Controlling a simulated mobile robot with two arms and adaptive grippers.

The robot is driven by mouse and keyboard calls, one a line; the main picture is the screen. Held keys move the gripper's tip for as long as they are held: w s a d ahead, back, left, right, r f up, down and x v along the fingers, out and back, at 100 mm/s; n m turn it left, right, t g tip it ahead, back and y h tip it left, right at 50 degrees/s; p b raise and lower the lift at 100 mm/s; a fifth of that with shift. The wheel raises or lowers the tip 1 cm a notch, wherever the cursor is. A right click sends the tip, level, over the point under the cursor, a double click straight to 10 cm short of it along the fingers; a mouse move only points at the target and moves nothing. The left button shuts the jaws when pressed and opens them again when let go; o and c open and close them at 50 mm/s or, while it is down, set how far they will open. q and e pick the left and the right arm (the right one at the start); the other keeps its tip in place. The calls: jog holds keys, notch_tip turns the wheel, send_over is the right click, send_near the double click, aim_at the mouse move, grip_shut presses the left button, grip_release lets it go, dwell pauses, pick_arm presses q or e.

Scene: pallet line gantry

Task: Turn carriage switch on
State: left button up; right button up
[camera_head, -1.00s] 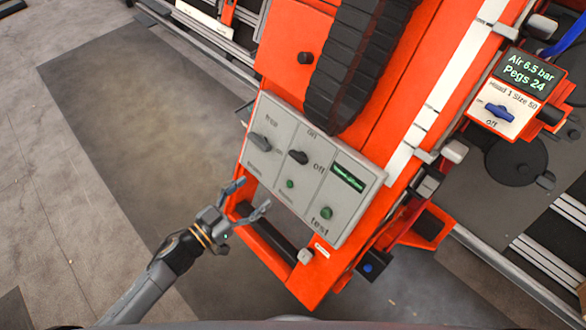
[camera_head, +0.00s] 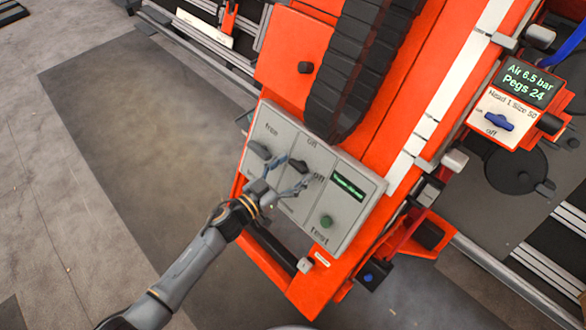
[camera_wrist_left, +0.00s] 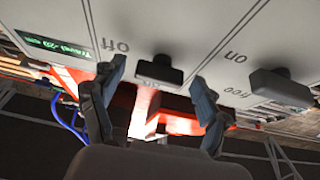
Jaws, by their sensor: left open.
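A grey control panel (camera_head: 345,215) on the orange machine carries a dark middle switch (camera_head: 298,165) between the words "on" and "off". Its handle slants towards "off". No legible label names it the carriage switch. My left gripper (camera_head: 288,177) is open in front of the panel, its fingertips near the middle switch. In the left wrist view the middle switch (camera_wrist_left: 160,71) shows between and just beyond the two fingertips (camera_wrist_left: 157,78), with no clear contact. My right gripper is not in view.
A second switch (camera_head: 259,150) marked "free" and "on" sits close left of the middle one. A green test button (camera_head: 326,221) and a small display (camera_head: 349,187) are to the right. A blue switch (camera_head: 499,122) is on a separate box. Open floor lies left.

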pick_arm(q)
jog(key=c, duration=1.2)
jog(key=shift+o, duration=0.2)
